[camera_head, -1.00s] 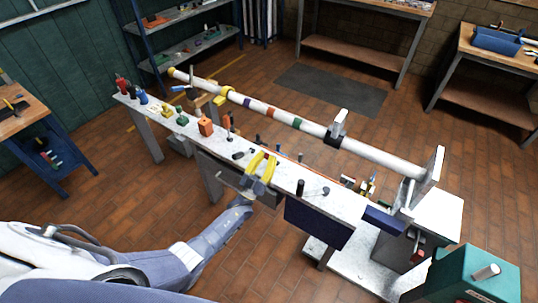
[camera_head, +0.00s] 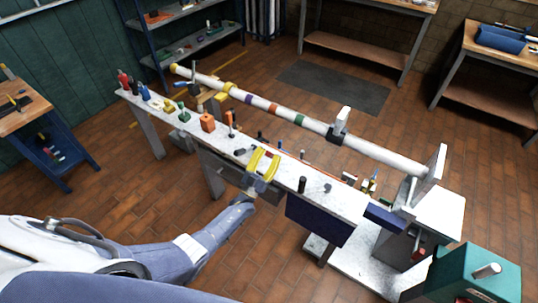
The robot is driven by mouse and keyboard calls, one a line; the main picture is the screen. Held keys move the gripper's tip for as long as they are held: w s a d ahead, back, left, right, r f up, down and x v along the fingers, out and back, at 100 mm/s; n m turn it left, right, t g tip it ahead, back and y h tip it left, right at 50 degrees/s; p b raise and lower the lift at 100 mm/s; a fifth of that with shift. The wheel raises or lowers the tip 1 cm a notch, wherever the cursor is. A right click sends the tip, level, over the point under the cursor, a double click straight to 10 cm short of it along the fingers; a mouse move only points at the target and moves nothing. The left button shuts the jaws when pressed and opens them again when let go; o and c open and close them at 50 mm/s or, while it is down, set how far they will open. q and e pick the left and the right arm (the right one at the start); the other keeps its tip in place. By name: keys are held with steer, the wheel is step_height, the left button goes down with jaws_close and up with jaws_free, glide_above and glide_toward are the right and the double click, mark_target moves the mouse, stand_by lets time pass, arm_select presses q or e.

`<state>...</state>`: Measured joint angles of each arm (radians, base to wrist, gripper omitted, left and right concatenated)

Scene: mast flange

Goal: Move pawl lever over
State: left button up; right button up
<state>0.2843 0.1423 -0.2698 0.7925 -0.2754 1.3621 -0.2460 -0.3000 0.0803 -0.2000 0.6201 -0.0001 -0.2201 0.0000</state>
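A long white mast (camera_head: 385,152) with coloured bands lies along the far side of a narrow white bench (camera_head: 345,205). It runs to an upright plate (camera_head: 436,165) at the right. I cannot tell for certain which part is the pawl lever. A small lever with a red part (camera_head: 418,254) sits low by the right end, and a short dark post (camera_head: 302,185) stands on the bench top. My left gripper (camera_head: 262,164), with yellow fingers, is over the bench's near edge, left of the dark post. Its fingers look apart with nothing visible between them. My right gripper is out of view.
Small tools and coloured fittings, including an orange block (camera_head: 207,122), stand along the left half of the bench top. A dark blue panel (camera_head: 318,220) hangs on its near side. A teal box (camera_head: 478,272) stands at the lower right. Open brick floor lies in front.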

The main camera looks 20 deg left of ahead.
arm_select(q)
steer(key=shift+s+f, duration=0.1)
steer(key=v, duration=1.1)
steer(key=shift+s+f, duration=0.2)
steer(key=shift+s, duration=0.1)
steer(key=shift+a, duration=0.15)
steer(key=shift+c, duration=0.3)
